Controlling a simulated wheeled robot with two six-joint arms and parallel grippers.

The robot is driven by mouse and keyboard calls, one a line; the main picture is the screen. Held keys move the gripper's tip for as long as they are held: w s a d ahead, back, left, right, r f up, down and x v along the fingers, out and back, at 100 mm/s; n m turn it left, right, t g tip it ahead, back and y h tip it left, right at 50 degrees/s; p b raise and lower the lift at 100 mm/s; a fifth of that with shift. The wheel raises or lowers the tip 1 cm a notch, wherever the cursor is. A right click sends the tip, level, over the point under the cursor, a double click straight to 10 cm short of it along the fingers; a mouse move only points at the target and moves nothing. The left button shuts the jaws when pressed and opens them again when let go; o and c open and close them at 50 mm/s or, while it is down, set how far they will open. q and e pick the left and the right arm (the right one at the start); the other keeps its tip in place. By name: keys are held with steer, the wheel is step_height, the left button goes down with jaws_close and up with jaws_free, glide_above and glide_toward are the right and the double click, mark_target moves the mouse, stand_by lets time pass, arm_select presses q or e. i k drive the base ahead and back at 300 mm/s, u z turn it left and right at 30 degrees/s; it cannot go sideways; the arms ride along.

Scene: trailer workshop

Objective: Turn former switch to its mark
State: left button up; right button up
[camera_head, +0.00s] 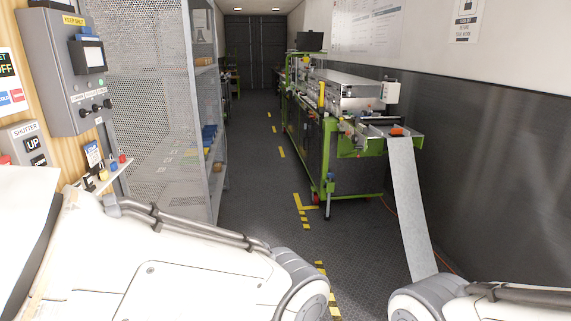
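A grey control box (68,72) hangs on the wall at the upper left. My white arm links fill the lower left and lower right corners. Neither gripper shows in the head view, and nothing of mine is seen touching the switches.
A shutter box (25,146) with an UP button sits below the control box. A small shelf (112,174) holds coloured items. A perforated metal cage (150,100) stands just right of it. A green-framed machine (345,125) with a hanging grey strip (408,200) stands right of the open aisle.

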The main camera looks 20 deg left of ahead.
mark_target(83, 113)
steer(key=u, duration=0.9)
steer(key=i, duration=1.15)
steer(key=u, duration=0.8)
steer(key=k, duration=0.6)
steer(key=z, duration=0.55)
steer(key=i, duration=0.75)
steer(key=z, duration=0.3)
